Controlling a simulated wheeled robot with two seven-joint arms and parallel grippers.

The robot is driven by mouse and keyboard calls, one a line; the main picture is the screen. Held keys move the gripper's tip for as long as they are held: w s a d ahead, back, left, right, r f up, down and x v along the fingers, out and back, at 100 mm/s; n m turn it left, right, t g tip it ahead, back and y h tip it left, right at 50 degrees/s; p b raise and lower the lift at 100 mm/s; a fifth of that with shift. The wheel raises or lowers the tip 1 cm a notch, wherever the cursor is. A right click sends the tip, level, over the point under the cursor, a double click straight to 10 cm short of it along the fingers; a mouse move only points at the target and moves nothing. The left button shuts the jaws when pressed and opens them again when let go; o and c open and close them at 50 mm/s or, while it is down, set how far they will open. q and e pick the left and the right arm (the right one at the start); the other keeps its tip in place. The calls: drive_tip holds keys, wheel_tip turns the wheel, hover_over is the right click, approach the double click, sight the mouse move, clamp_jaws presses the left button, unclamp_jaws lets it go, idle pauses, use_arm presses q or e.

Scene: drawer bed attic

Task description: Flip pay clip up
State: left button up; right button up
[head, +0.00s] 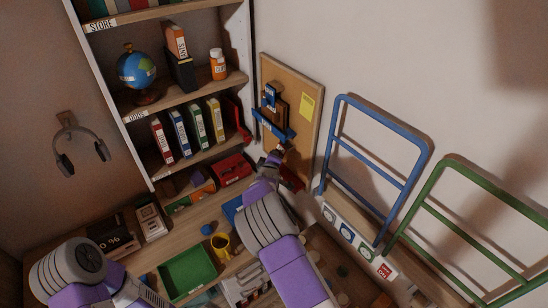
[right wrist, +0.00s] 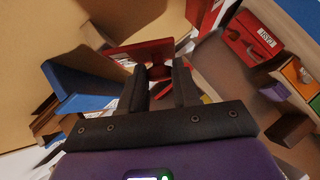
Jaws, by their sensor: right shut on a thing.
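A corkboard (head: 312,125) hangs on the wall, with a blue clip-like piece (head: 270,128) on its left part. A red piece (head: 292,180), which looks like a clip, is at the board's lower edge. No "pay" label is readable on either. My right gripper (head: 272,158) is at the lower part of the board, by the red piece. In the right wrist view, its dark fingers (right wrist: 160,78) are closed in on the red piece (right wrist: 142,50), and the exact contact is hidden. The blue piece (right wrist: 80,88) is left of the fingers. My left arm shows at lower left; its gripper is outside the picture.
A red box (head: 233,168) and shelves with binders (head: 198,125) stand left of the board. A blue rail (head: 425,165) and a green rail (head: 430,190) are at right. A green tray (head: 187,272) and yellow mug (head: 221,246) are on the desk below.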

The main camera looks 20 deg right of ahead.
drive_tip(key=r+m+g+y, duration=0.1)
drive_tip(key=y, duration=0.1)
drive_tip(key=r+m+g+y, duration=0.1)
drive_tip(key=r+m+y, duration=0.1)
drive_tip(key=r+m+g+y+b, duration=0.1)
drive_tip(key=r+y, duration=0.1)
drive_tip(key=shift+d+g, duration=0.25)
drive_tip(key=shift+g, duration=0.15)
drive_tip(key=shift+r, duration=0.1)
idle(0.6)
drive_tip(key=o, duration=1)
drive_tip(key=shift+o, duration=0.2)
